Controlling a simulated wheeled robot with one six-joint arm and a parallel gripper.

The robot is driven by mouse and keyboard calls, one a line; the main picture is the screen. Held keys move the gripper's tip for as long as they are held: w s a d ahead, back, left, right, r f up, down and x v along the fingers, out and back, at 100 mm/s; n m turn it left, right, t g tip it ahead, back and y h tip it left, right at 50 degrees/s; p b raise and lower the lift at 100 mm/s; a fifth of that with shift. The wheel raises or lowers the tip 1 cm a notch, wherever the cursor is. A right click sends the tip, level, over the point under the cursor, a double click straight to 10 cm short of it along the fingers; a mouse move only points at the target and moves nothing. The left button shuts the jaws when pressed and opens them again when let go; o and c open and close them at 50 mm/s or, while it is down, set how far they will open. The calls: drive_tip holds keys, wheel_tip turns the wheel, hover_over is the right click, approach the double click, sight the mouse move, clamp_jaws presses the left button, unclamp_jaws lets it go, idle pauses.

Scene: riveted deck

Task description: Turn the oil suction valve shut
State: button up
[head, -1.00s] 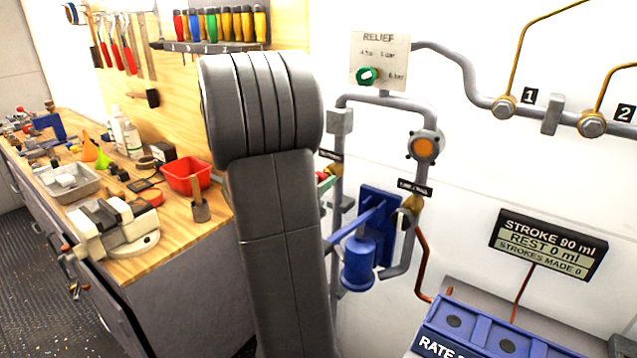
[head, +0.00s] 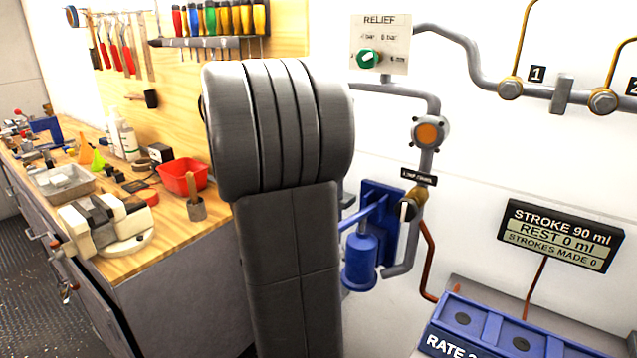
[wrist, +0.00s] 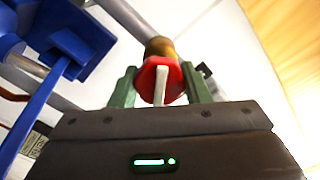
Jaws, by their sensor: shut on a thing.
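In the wrist view, a red valve knob (wrist: 152,82) with a white bar across its face sits on a brass valve body (wrist: 160,47) on a grey pipe. My gripper (wrist: 161,92) has its green fingers on both sides of the knob and is shut on it. The white bar stands nearly upright in that view. No label for this valve can be read there. In the head view my own arm hides the knob and my gripper.
A blue hand pump (head: 360,262) is beside the piping, with a dark-handled drain valve (head: 408,209) close by. A green relief knob (head: 369,59) is above. A display (head: 560,235) reads "STROKES MADE 0". A cluttered workbench (head: 170,237) stands at the left.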

drive_tip(key=m+b, duration=0.2)
drive_tip(key=m, duration=0.1)
drive_tip(key=m+b, duration=0.1)
drive_tip(key=shift+f+m, duration=0.25)
drive_tip(key=shift+m, duration=0.05)
drive_tip(key=shift+r+m+b, duration=0.1)
drive_tip(key=shift+m+b, duration=1.1)
drive_tip(key=shift+m, duration=0.4)
drive_tip(key=o, duration=1)
drive_tip(key=shift+r, duration=0.1)
drive_tip(key=v, duration=1.4)
drive_tip(key=shift+d, duration=0.1)
